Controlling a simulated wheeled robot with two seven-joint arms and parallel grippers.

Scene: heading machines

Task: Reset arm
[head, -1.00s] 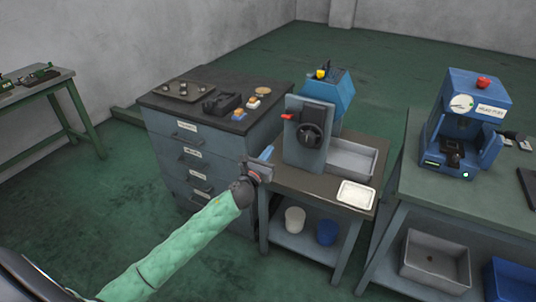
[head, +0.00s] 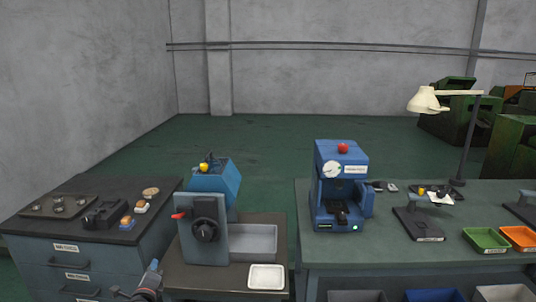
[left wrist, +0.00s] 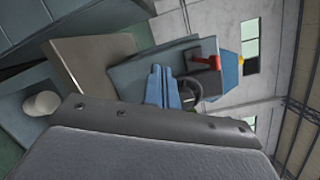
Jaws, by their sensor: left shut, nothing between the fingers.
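My left gripper (head: 150,276) shows at the bottom left of the head view, in front of the gap between the drawer cabinet (head: 62,250) and the small machine stand (head: 225,278). In the left wrist view its blue fingers (left wrist: 163,90) are together with nothing between them. Beyond them is the grey heading machine (head: 203,230) with a black handwheel and red lever; its red lever (left wrist: 205,62) also shows in the left wrist view. The fingers look apart from the machine, but the distance is hard to tell. My right gripper is in neither view.
A grey bin (head: 253,242) and white tray (head: 266,277) sit on the stand. The right bench (head: 385,240) holds a blue press (head: 341,190), a lamp (head: 428,101), a green tray (head: 486,240) and an orange tray (head: 519,238). Open green floor (head: 270,140) lies behind.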

